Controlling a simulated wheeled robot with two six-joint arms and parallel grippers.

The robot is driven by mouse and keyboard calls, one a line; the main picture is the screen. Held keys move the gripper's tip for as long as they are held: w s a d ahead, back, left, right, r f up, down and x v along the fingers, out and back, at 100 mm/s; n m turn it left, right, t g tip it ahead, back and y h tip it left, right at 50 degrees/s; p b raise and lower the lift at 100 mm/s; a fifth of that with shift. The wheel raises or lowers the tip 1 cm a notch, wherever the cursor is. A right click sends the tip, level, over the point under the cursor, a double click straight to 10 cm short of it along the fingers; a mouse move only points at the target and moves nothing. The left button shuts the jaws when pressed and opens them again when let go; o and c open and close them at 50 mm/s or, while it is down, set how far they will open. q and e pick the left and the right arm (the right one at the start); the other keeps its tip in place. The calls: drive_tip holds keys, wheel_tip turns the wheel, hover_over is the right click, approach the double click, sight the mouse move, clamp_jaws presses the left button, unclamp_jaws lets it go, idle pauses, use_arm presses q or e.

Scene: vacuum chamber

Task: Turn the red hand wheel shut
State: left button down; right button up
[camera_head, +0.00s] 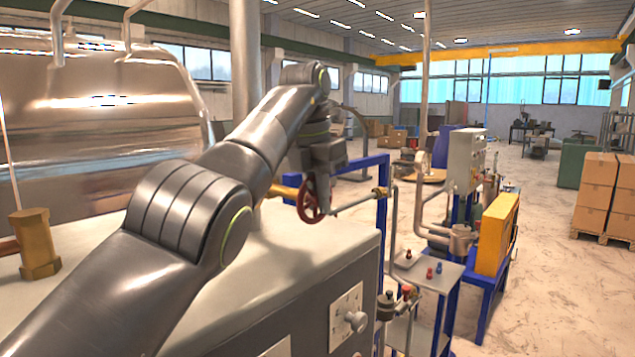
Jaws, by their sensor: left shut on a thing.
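The red hand wheel (309,201) stands upright on a pipe fitting above the far right corner of a pale cabinet top. My left arm reaches in from the lower left. My left gripper (312,180) points down at the wheel and is shut on its upper rim. The gripper body hides the top of the wheel, and the fingertips are small and dark here. My right gripper is out of the frame.
The pale cabinet (300,262) fills the space under my arm, with a large shiny metal tank (100,130) behind. A blue frame (381,230) and thin pipes stand right of the wheel. Stacked cardboard boxes (597,190) are far right, beyond open floor.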

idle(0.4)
use_arm(q)
drive_tip(key=c, duration=1.4)
unclamp_jaws()
drive_tip(key=shift+c, duration=0.2)
